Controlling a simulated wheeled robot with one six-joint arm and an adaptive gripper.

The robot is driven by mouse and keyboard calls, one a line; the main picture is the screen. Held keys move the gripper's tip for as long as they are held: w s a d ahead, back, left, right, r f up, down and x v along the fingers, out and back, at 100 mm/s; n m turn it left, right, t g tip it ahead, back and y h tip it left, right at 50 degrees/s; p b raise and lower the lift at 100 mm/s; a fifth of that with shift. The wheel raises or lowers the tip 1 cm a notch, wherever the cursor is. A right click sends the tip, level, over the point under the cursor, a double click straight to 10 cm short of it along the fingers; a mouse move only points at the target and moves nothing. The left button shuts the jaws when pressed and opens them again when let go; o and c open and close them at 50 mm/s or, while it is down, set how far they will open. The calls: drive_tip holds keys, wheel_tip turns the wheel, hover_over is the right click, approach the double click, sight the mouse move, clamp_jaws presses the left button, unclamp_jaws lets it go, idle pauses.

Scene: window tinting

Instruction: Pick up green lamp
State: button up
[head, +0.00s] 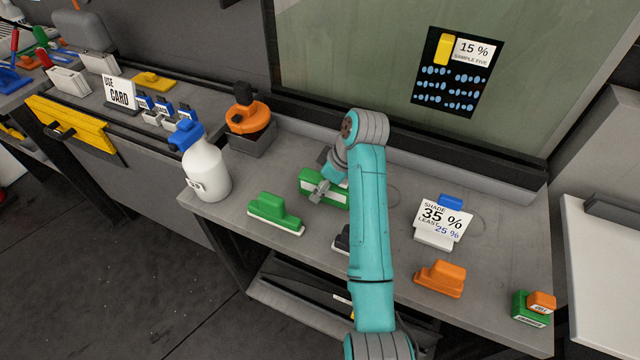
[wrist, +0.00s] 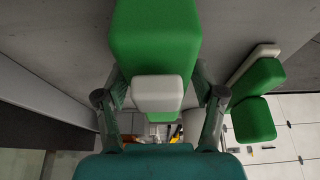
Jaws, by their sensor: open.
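A green block-shaped thing with a white part, which looks like the green lamp (head: 334,198), lies on the grey bench below my gripper (head: 321,187), partly hidden by my arm. In the wrist view the green lamp (wrist: 155,38) fills the top middle, with its white part (wrist: 157,92) toward me. My gripper (wrist: 159,82) is open, with one finger on each side of it. I cannot tell whether the fingers touch it. A second green piece with a white base (head: 275,212) lies to the left and also shows at the right of the wrist view (wrist: 258,82).
A white bottle with a blue cap (head: 207,170) and an orange-topped holder (head: 248,117) stand left. A 35 % card (head: 443,220), an orange block (head: 440,278) and a green box (head: 530,312) are to the right. The window (head: 360,65) rises behind the bench.

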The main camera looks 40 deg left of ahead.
drive_tip(key=shift+f, duration=0.25)
drive_tip(key=shift+a+r, duration=0.1)
clamp_jaws()
